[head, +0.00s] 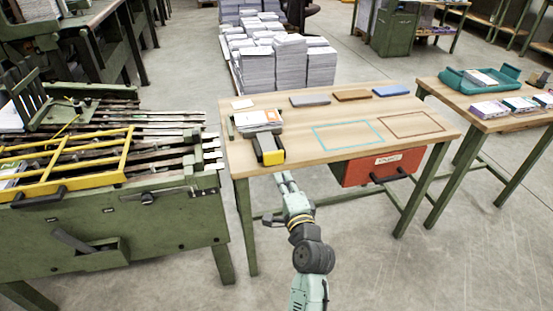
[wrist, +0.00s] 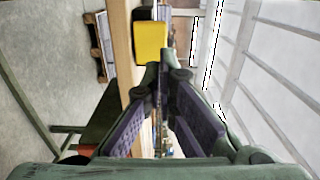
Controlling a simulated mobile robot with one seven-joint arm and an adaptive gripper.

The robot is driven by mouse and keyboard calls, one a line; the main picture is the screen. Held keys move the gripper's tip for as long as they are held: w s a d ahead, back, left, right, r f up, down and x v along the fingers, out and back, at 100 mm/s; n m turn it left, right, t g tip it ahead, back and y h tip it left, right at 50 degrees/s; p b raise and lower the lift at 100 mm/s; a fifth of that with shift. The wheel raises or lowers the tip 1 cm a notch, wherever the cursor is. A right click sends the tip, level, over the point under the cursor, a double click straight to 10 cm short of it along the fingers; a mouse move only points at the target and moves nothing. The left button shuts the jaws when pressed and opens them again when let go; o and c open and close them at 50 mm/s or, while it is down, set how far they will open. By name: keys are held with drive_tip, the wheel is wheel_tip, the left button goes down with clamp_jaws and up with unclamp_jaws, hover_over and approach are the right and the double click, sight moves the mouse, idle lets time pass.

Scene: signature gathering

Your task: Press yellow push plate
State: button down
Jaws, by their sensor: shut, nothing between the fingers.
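The yellow push plate (head: 271,157) is on the front end of a dark device at the left front of the wooden table, in the head view. It also shows in the wrist view as a yellow block (wrist: 151,42) just beyond my fingertips. My gripper (head: 283,177) is in front of the table's edge, a little below and to the right of the plate. In the wrist view my gripper (wrist: 160,75) has its fingertips together and nothing between them. The tips overlap the plate's lower edge in that view; I cannot tell whether they touch it.
The wooden table (head: 300,134) carries papers on the device, flat pads at the back and two outlined rectangles. A red drawer (head: 378,168) hangs under its front. A green machine (head: 110,225) stands at left. A side table (head: 500,121) stands at right. Floor in front is clear.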

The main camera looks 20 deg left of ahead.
sight(274, 156)
drive_tip(key=p+x, duration=0.2)
drive_tip(key=x, duration=0.5)
drive_tip(key=shift+w+a, duration=0.2)
drive_tip(key=shift+w, duration=0.05)
